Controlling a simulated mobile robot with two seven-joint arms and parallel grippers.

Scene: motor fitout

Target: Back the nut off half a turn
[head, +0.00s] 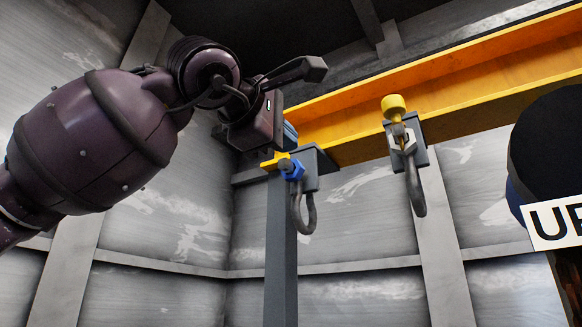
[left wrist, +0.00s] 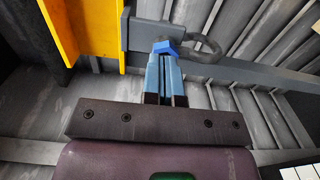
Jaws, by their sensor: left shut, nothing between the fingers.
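A blue hex nut (head: 293,170) sits on a grey bracket (head: 318,160) with a hook below it, near the end of the yellow beam. In the left wrist view the blue nut (left wrist: 168,47) shows just past my fingertips. My left gripper (head: 290,132) reaches in from the upper left, above the nut in the head view. Its blue fingers (left wrist: 164,60) are shut together with nothing between them. The tips look close to the nut; whether they touch it I cannot tell. My right gripper is in neither view.
A grey post (head: 280,250) stands below the first bracket. A dark round body (head: 550,140) with a white label (head: 555,222) fills the right edge.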

